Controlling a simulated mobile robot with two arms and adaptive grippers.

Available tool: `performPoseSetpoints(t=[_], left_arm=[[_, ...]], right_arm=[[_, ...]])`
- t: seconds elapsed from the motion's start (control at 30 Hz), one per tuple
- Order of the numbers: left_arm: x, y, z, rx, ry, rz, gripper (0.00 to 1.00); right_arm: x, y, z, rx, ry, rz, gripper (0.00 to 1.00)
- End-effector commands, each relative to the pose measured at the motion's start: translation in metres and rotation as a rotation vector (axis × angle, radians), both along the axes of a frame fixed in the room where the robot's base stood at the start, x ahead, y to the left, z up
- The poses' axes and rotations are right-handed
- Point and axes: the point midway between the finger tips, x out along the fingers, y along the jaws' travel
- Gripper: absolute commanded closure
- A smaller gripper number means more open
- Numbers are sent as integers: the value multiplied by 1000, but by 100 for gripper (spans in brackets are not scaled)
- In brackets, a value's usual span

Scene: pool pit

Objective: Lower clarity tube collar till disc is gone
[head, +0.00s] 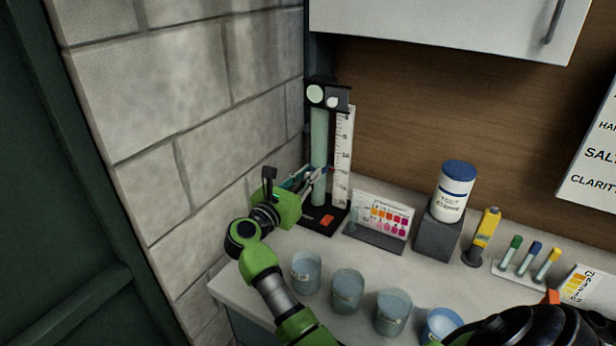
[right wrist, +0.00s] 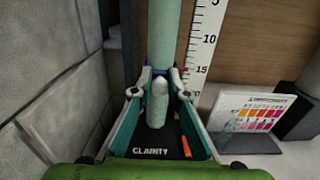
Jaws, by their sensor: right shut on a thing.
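The pale green clarity tube (head: 319,140) stands upright on a black base (head: 322,221) in the back corner, beside a white scale (head: 343,155). At its top, a black head (head: 344,97) carries two pale round faces. My right gripper (head: 313,180) is at the lower tube. In the right wrist view, my right gripper (right wrist: 160,92) has its fingers on both sides of the tube (right wrist: 163,35), shut on the collar, which they mostly hide. A bit of red shows there, near the scale's 15 mark in that view. No disc can be made out inside the tube. My left gripper is not seen.
Several cups, one of them here (head: 306,270), line the counter's front. A color chart (head: 382,220), a white jar (head: 454,190) on a grey block, a yellow tool (head: 483,235) and capped vials (head: 531,258) stand to the right. A block wall (head: 150,90) is close on the left.

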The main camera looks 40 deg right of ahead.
Motion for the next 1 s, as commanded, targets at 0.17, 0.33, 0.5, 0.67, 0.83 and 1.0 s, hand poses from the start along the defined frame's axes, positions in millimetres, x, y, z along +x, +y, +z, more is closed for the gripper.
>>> performPoseSetpoints(t=[0.17,0.33,0.5,0.67,0.83,1.0], left_arm=[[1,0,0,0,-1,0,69],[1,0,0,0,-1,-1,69],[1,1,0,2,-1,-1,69],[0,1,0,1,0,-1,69],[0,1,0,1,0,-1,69],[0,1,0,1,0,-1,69]], right_arm=[[0,-1,0,0,0,-1,68],[0,-1,1,-1,0,-1,68],[0,0,3,-1,-1,-1,68],[0,0,22,2,-7,-1,68],[0,0,56,2,-8,-1,68],[0,-1,84,2,-5,-1,68]])
